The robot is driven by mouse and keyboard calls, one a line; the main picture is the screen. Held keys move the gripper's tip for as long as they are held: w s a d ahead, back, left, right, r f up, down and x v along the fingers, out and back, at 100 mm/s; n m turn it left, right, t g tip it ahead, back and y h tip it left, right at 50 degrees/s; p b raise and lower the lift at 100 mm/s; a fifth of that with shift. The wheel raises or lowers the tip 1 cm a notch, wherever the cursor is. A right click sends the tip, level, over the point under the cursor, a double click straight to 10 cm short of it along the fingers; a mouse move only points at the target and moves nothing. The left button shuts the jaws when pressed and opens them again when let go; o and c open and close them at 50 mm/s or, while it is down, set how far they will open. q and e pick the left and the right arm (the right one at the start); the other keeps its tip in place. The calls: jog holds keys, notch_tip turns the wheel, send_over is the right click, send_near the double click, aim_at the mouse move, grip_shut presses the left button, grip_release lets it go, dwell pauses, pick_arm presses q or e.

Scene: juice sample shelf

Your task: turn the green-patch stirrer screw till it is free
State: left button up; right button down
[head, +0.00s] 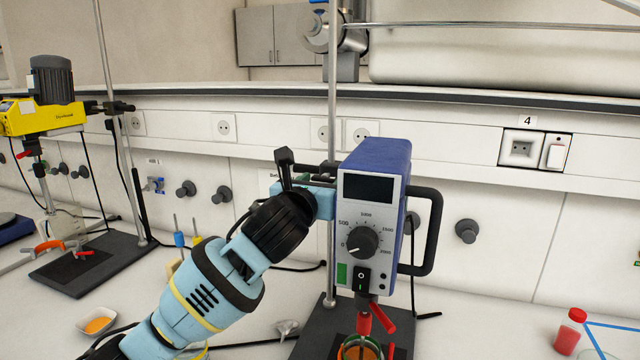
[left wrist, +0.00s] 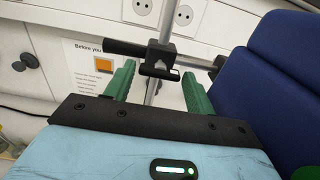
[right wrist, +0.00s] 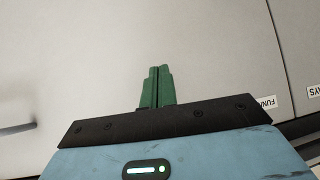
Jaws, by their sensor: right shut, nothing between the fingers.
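The blue stirrer (head: 378,180) with a green patch (head: 341,273) on its front hangs on an upright rod (head: 332,60). Its blue side also shows in the left wrist view (left wrist: 285,70). My right gripper (right wrist: 158,70) is shut and empty, away from the stirrer and out of the head view.
A beaker with orange liquid (head: 360,350) stands below the stirrer. A yellow stirrer (head: 40,118) on its own stand is at the left. A small bowl (head: 97,320) is at the lower left, a red bottle (head: 570,332) at the right. The right wrist view shows pale cabinet fronts (right wrist: 230,50).

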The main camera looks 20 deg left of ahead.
pick_arm(q)
jog(key=c, duration=0.6)
jog(key=shift+n, duration=0.4)
jog(key=n, duration=0.2)
jog(key=shift+n, duration=0.4)
jog(key=n, duration=0.3)
jog(key=shift+f+n, duration=0.1)
jog(key=shift+n, duration=0.2)
jog(key=n, duration=0.5)
jog(key=shift+n, duration=0.3)
jog(key=n, duration=0.4)
jog(key=shift+n, duration=0.7)
